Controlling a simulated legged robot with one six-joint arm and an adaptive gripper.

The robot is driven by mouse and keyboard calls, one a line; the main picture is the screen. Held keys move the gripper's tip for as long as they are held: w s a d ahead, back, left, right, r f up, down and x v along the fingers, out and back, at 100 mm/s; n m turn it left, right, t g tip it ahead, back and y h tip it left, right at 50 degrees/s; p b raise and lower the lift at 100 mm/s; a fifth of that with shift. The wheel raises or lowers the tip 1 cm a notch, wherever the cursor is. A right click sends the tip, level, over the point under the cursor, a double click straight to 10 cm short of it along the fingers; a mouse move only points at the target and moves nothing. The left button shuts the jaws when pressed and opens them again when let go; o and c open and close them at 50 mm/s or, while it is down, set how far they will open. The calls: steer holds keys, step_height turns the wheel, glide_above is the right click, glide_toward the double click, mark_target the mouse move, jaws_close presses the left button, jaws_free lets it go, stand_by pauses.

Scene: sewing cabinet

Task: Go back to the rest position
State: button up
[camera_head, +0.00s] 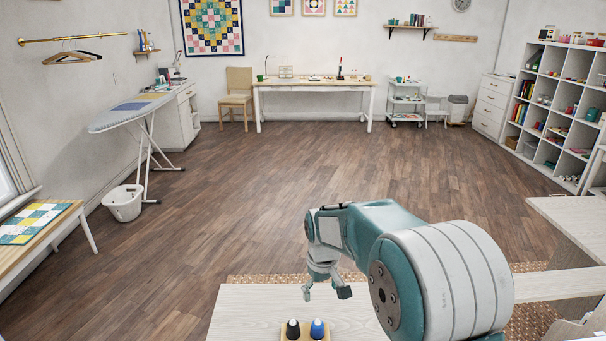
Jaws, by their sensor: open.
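My gripper (326,292) hangs from my teal and grey arm, pointing down over the pale wooden cabinet top (245,308) at the bottom middle. Its fingers are apart, and I see nothing between them. A small wooden holder (305,338) stands on the cabinet top below and nearer than the gripper. It carries a black cone-shaped item (293,329) and a blue one (317,329), both upright. The gripper is apart from them. My arm hides part of the cabinet top to the right.
Pale worktops (570,212) stand at the right. A bench (40,240) with a quilt, a white basket (124,203) and an ironing board (127,112) line the left. A long table (313,86) stands at the back, shelves (560,95) at the right. The middle floor is clear.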

steer(key=s+d+r+m+t, duration=0.15)
steer(key=s+d+r, duration=0.25)
steer(key=s+r, duration=0.4)
steer(key=s+d+r+m+t, duration=0.2)
steer(key=s+d+r, duration=0.1)
steer(key=s, duration=0.6)
steer(key=s+d+r+m+t, duration=0.2)
steer(key=s+d+r, duration=0.1)
steer(key=s, duration=0.7)
steer(key=shift+s+r, duration=0.2)
steer(key=shift+r, duration=0.1)
steer(key=shift+d, duration=0.15)
